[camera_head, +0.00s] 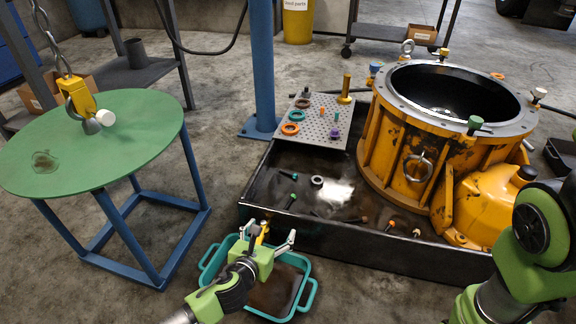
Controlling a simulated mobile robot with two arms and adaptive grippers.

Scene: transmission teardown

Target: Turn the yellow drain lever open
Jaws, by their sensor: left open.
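The yellow drain lever (262,232) shows as a small yellow piece at the front wall of the black drip tray (340,240). My left gripper (267,233) is open, with its two fingers spread on either side of the lever. The gripper's body hides the lower part of the lever, and I cannot tell whether the fingers touch it. A teal pan (307,303) with dark contents sits on the floor below the gripper. My right gripper is not in view; only my right arm shows at the lower right.
The orange transmission housing (385,140) stands in the tray beside a perforated plate (318,126) holding rings and pins. Several loose bolts lie in the tray. A green round table (100,160) stands at left, with a yellow chain hoist hook (80,100) above it. A blue post (263,70) rises behind.

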